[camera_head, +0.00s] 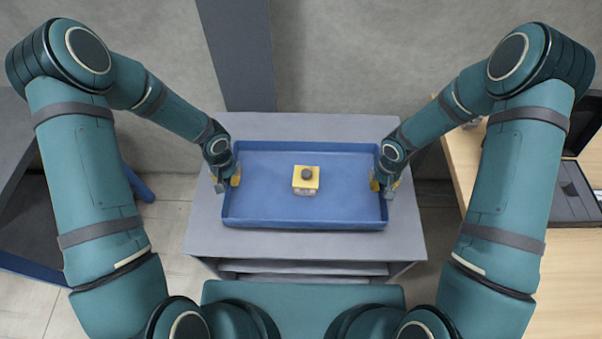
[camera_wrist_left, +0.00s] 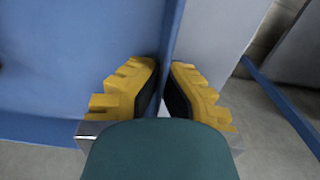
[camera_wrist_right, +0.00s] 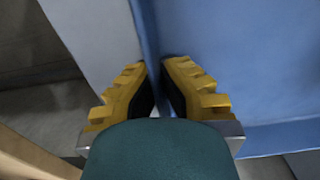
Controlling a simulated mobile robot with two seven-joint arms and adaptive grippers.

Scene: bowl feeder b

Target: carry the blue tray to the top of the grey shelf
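The blue tray (camera_head: 270,212) is over the top of the grey shelf (camera_head: 300,242), level and roughly centred. I cannot tell whether it rests on the shelf top or hangs just above it. A yellow block with a dark round knob (camera_head: 306,180) sits inside the tray. My left gripper (camera_head: 228,180) is at the tray's left wall, its yellow fingers (camera_wrist_left: 162,85) closed on either side of that wall. My right gripper (camera_head: 383,182) is at the right wall, its fingers (camera_wrist_right: 157,85) closed on either side of it.
A wooden table (camera_head: 580,270) with an open dark case (camera_head: 575,190) stands at the right. A dark grey table (camera_head: 20,190) with blue framing is at the left. A grey post (camera_head: 238,55) and wall are behind the shelf.

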